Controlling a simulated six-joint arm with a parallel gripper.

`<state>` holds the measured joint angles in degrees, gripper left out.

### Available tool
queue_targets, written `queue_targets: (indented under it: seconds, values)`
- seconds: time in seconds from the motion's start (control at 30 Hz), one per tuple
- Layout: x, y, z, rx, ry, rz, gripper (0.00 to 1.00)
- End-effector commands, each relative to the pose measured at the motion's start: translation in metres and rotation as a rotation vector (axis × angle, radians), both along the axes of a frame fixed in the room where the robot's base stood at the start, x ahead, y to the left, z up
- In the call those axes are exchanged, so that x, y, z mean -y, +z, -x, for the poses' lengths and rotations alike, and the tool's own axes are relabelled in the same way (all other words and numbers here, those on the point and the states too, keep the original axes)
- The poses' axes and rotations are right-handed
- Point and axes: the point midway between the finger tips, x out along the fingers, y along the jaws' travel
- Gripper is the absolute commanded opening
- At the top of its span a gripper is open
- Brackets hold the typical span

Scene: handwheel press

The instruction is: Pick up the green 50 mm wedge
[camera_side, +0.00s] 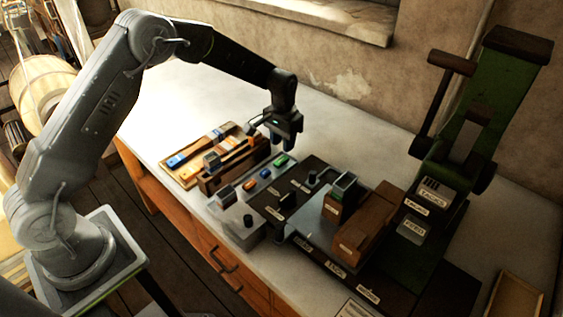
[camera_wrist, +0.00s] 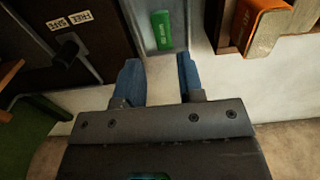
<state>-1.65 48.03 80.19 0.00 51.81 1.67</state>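The green wedge (camera_wrist: 162,31) lies on a pale grey strip, just beyond my fingertips in the wrist view, roughly in line with the gap between them. Small markings show on its top. In the side view the green wedge (camera_side: 281,162) is at the far end of a short row. My gripper (camera_side: 282,146) hangs above and just behind it, pointing down. My gripper (camera_wrist: 158,62) shows two blue fingers, apart, with nothing between them. Its fingers do not touch the wedge.
A blue piece (camera_side: 265,173) and an orange piece (camera_side: 249,185) lie nearer in the same row. A wooden rack (camera_side: 240,165) stands close on the left. A dark plate (camera_side: 285,195) with labels and knobs lies on the right. The green press (camera_side: 440,200) stands further right.

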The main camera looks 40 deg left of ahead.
Motion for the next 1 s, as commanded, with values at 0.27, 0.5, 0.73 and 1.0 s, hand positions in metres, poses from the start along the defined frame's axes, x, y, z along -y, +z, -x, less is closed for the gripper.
queue_targets:
  seconds: [0.27, 0.5, 0.73, 1.0]
  values:
    - [-0.001, -0.022, -0.001, -0.002, 0.000, 0.000, 0.35]
    - [-0.003, -0.056, -0.005, -0.002, 0.000, 0.000, 0.35]
    - [-0.003, -0.065, -0.005, 0.001, 0.000, 0.000, 0.35]
    - [-0.003, -0.065, -0.005, 0.001, 0.000, 0.000, 0.21]
